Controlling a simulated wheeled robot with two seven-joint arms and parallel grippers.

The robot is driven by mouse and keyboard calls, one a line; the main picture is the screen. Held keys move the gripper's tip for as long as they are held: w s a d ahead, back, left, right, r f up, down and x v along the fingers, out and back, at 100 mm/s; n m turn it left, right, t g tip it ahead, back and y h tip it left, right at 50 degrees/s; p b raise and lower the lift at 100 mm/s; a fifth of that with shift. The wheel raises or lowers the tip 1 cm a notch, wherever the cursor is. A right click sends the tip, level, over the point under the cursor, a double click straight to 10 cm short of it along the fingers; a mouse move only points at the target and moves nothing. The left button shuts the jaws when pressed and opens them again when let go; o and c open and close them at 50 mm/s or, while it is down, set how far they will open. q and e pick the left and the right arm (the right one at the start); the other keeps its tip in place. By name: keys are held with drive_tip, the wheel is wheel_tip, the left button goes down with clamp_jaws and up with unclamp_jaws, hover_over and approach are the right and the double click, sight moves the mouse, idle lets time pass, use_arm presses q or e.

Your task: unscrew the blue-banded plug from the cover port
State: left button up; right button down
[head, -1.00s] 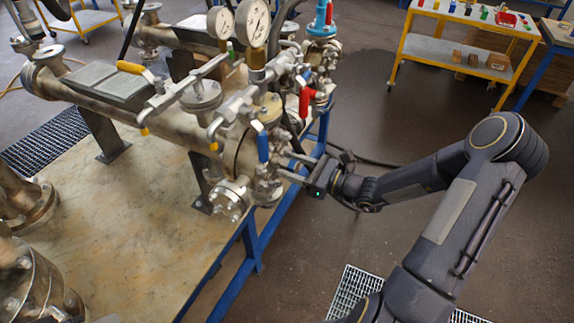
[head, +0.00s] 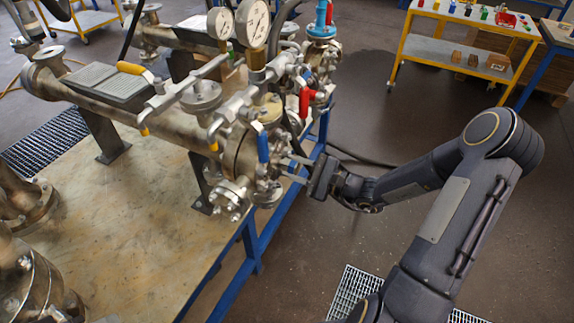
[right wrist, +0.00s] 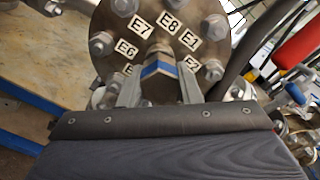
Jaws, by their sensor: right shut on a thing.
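The blue-banded plug (right wrist: 158,69) shows in the right wrist view, in the middle of the round metal cover (right wrist: 128,35). The cover carries several bolts and white labels, among them E6, E7, E8 and E1. My right gripper (right wrist: 159,88) is shut on the plug, one finger on each side of it. In the head view my right gripper (head: 290,169) reaches in from the right to the end of the vessel (head: 178,148). The plug cannot be made out there. How far the plug sits in the port cannot be told. My left gripper is not in view.
Gauges (head: 253,24), valves and a blue-handled lever (head: 263,147) crowd the vessel end near my right gripper. A red handle (right wrist: 298,47) is at the right in the wrist view. The bench has a blue frame (head: 247,245). Open floor lies right of it.

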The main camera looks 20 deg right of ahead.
sight(298, 169)
drive_tip(key=shift+n, duration=0.6)
drive_tip(key=shift+s+d, duration=0.1)
drive_tip(key=shift+d, duration=0.05)
drive_tip(key=shift+v, duration=0.95)
drive_tip(key=shift+v, duration=2.05)
